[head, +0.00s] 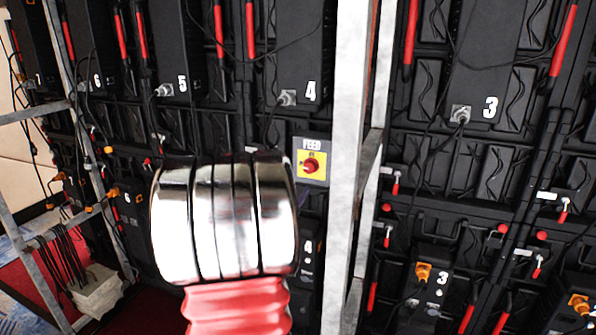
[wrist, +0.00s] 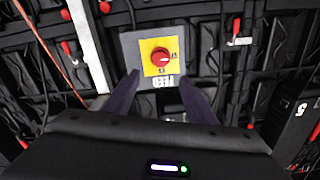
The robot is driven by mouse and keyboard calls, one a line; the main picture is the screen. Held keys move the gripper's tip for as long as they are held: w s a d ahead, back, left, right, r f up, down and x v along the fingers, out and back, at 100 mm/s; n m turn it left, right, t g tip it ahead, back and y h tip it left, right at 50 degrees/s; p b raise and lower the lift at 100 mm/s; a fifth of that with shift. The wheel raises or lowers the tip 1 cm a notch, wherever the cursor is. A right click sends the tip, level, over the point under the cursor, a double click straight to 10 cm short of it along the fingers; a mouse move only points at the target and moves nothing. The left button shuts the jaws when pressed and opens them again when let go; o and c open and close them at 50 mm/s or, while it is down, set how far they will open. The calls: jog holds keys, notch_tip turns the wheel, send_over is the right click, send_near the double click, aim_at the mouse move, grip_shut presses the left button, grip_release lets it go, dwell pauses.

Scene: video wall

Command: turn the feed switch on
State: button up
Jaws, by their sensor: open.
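The feed switch is a red rotary knob on a yellow plate (head: 312,165), set in a grey panel marked FEED. It stands right of my silver and red arm in the head view. In the wrist view the red knob (wrist: 160,57) appears upside down, with a pale mark toward the right of the picture. The small position labels are too blurred to read surely. My gripper (wrist: 159,77) is open and empty, its two dark fingers apart, pointing at the panel below the knob in the picture. I see no contact with the knob. My gripper is hidden in the head view.
A grey metal upright (head: 345,150) stands just right of the switch; it also shows left of the panel in the wrist view (wrist: 86,45). Black numbered units, red handles and loose cables cover the wall around. A pale bag of cables (head: 98,290) sits at lower left.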

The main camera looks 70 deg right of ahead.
aim_at(309, 168)
dwell(0.3)
jog(key=d, duration=0.9)
jog(key=s+d, duration=0.1)
jog(key=d, duration=0.3)
jog(key=shift+s+d, duration=0.1)
jog(key=shift+d, duration=0.3)
jog(key=c, duration=1)
jog(key=shift+c, duration=0.2)
